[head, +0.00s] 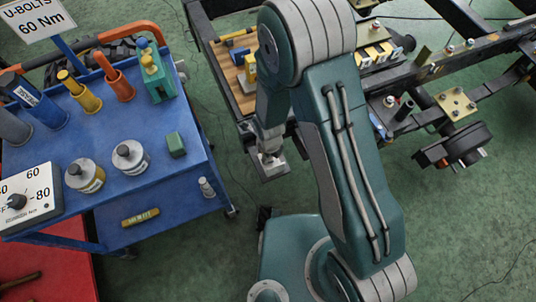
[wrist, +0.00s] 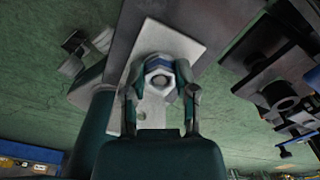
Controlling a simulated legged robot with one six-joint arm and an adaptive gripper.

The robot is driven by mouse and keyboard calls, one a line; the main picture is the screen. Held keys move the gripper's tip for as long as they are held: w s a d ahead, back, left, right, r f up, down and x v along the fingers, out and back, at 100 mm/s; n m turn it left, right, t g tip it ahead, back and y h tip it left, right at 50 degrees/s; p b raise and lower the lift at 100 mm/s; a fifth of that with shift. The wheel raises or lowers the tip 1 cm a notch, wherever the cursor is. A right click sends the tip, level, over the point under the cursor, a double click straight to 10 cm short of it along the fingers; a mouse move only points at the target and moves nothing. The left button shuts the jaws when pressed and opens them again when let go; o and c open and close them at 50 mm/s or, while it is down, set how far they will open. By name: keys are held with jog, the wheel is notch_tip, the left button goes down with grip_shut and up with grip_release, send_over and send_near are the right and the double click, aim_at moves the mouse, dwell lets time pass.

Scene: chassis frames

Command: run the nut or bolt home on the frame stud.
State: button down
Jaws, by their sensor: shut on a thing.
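In the wrist view a pale hex nut (wrist: 160,79) sits between the two fingers of my gripper (wrist: 161,93), which is shut on it. A dark round shape, perhaps the stud end, shows in the middle of the nut. Behind the nut is a light grey plate (wrist: 185,46) with a small hole below the nut, lying against a dark frame member. In the head view my gripper (head: 270,155) is at the lower left end of the chassis frame (head: 228,82), over a grey plate (head: 272,172). The nut cannot be made out there, and how far it is threaded cannot be told.
A blue tool cart (head: 110,195) stands on the left with coloured tools, two round canisters and a torque dial (head: 22,200). A wooden tray (head: 240,84) lies on the frame. A dark hub (head: 455,147) is at the right. Green floor lies open below the frame.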

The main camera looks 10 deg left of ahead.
jog(key=shift+c, duration=1.5)
grip_release()
jog(key=shift+c, duration=1.2)
